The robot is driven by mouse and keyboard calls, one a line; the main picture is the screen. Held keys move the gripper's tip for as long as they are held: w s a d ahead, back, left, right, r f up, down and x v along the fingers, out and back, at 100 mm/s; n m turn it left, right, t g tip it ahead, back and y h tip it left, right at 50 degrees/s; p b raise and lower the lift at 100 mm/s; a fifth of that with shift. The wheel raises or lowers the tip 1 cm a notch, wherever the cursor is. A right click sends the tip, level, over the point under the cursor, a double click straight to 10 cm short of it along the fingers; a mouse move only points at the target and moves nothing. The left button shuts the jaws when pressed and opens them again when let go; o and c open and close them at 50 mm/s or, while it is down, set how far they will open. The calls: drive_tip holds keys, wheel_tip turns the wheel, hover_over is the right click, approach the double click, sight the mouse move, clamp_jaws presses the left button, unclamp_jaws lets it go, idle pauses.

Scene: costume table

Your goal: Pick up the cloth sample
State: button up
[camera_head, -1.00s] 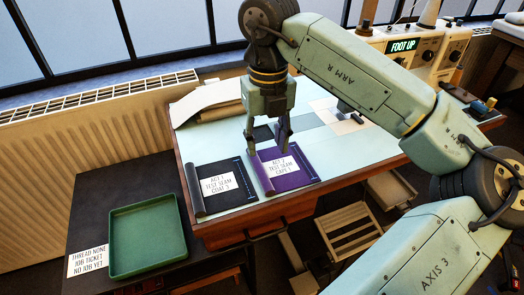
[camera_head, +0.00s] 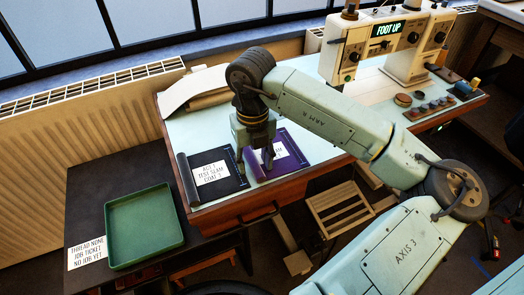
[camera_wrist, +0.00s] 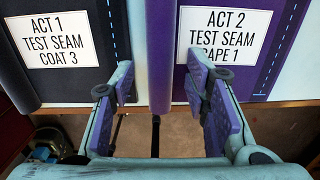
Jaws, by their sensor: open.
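Two cloth samples lie side by side at the table's near left corner. The dark one (camera_head: 232,189) has a white label reading "ACT 1 TEST SEAM COAT 3"; the purple one (camera_head: 293,157) reads "ACT 2 TEST SEAM CAPE 1" in the wrist view (camera_wrist: 245,78). Each has a rolled left edge. My gripper (camera_head: 254,166) is open and points down at the purple cloth's rolled edge. In the wrist view its fingers (camera_wrist: 160,85) stand either side of that purple roll (camera_wrist: 160,55), with nothing gripped. My gripper partly hides the purple label in the head view.
A green tray (camera_head: 146,225) sits empty on a dark side table at left, beside a job ticket card (camera_head: 87,254). A sewing machine (camera_head: 390,45) showing "FOOT UP" stands at the back right. A pale roll (camera_head: 195,90) lies behind the samples.

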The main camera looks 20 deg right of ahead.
drive_tip(key=shift+c, duration=0.3)
clamp_jaws()
idle(0.3)
